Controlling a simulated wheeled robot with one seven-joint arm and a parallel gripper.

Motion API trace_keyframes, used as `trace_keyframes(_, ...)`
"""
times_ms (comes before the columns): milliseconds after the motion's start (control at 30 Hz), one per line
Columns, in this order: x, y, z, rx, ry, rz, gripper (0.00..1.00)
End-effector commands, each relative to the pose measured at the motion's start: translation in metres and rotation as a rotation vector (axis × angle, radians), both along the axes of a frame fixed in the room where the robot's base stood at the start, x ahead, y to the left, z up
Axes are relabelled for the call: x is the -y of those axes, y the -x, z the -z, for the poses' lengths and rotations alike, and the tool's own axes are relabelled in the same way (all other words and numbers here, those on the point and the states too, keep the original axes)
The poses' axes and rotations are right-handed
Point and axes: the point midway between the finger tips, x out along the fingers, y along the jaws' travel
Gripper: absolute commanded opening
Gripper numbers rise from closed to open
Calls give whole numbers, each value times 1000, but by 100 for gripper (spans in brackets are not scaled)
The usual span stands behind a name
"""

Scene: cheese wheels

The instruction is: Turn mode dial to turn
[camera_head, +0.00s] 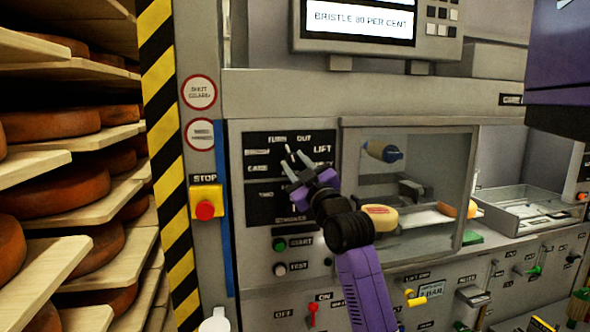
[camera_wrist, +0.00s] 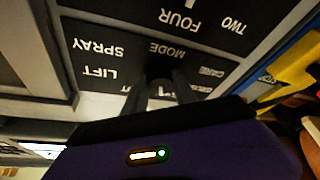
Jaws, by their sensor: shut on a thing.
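The mode dial (camera_wrist: 160,66) is a dark knob on a black label plate (camera_head: 258,142) at the left of the machine front. In the head view the plate bears words including TURN (camera_head: 277,139), OUT, LIFT and CARE. My gripper (camera_head: 294,160) reaches the plate from the lower right, its two grey fingers at the dial. In the wrist view, upside down, my gripper (camera_wrist: 158,84) is shut on the dial. The fingers and the dark surface hide much of the dial, and I cannot clearly tell which word it points to.
A second black plate sits just below, with START (camera_head: 279,245) and TEST (camera_head: 280,269) buttons under it. A red stop button (camera_head: 205,210) is to the left. A clear-fronted chamber (camera_head: 440,145) is right of the plate. Shelves of cheese wheels (camera_head: 60,125) stand far left.

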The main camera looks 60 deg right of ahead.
Motion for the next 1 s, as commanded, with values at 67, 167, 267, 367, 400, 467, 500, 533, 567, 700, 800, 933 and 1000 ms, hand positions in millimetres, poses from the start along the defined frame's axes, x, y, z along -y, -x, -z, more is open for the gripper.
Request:
trace_keyframes(67, 1, 0, 3, -20, 14, 2, 0)
trace_keyframes(167, 0, 0, 2, -35, 26, 0, 0)
trace_keyframes(267, 0, 0, 2, -43, 32, 0, 0)
trace_keyframes(367, 0, 0, 1, -46, 35, 1, 0)
trace_keyframes(400, 1, 0, 1, -48, 35, 1, 0)
trace_keyframes(467, 1, 0, 1, -47, 34, 0, 0)
trace_keyframes(500, 1, 0, 1, -47, 34, 0, 0)
trace_keyframes(533, 1, 0, 1, -47, 34, 0, 0)
trace_keyframes(567, 1, 0, 1, -47, 34, 0, 0)
trace_keyframes(700, 1, 0, 1, -47, 34, 0, 40)
trace_keyframes(800, 1, 0, 1, -46, 35, 1, 54)
trace_keyframes(933, 0, 0, 1, -45, 36, 0, 54)
trace_keyframes(1000, 0, 0, 0, -45, 36, 1, 54)
